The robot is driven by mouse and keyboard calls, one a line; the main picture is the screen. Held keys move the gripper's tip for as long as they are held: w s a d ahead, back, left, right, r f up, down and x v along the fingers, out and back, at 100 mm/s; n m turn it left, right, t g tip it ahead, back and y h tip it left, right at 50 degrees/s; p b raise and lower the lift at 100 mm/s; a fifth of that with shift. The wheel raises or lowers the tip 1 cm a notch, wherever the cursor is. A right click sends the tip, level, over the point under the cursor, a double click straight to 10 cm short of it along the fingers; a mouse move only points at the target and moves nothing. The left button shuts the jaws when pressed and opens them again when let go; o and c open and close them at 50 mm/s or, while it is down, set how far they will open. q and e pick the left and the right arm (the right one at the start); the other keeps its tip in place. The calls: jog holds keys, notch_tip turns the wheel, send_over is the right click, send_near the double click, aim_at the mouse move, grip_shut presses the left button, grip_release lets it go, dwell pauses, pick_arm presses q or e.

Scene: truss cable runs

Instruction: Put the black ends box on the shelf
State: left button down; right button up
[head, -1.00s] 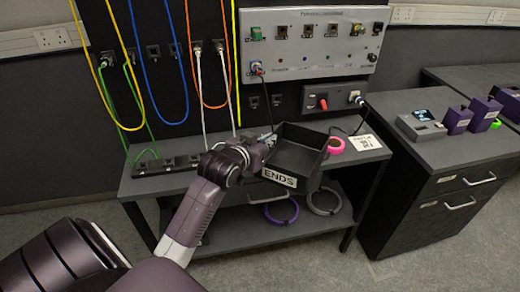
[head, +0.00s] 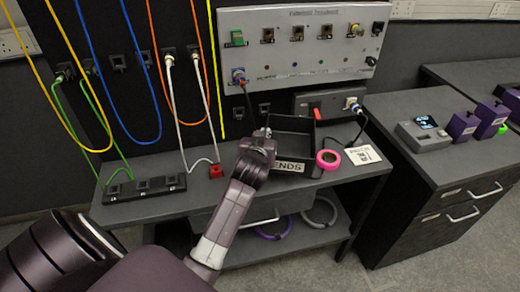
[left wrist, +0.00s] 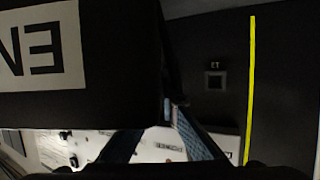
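The black ends box (head: 306,142) is an open tray with a white ENDS label, at the right part of the bench top in the head view. It looks nearly level; I cannot tell whether it rests on the bench. My left gripper (head: 266,134) is at its left wall and appears shut on it. In the left wrist view the box (left wrist: 120,60) fills the upper left, its label upside down, its wall edge between the fingers (left wrist: 165,125). The lower shelf (head: 265,253) under the bench holds a purple and a grey coil. My right gripper is out of view.
A pink tape roll (head: 328,159) lies close to the box's front right. A white card (head: 363,155), a red block (head: 216,171) and a black socket strip (head: 144,188) are on the bench. A grey connector panel (head: 300,45) and hanging cables stand behind.

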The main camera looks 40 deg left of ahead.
pick_arm(q)
jog(key=shift+f, duration=2.8)
jog(key=shift+w+f, duration=0.1)
jog(key=c, duration=2.2)
grip_release()
jog(key=shift+c, duration=0.2)
jog(key=shift+o, duration=0.4)
jog(key=v, duration=1.2)
jog(key=shift+b, duration=0.3)
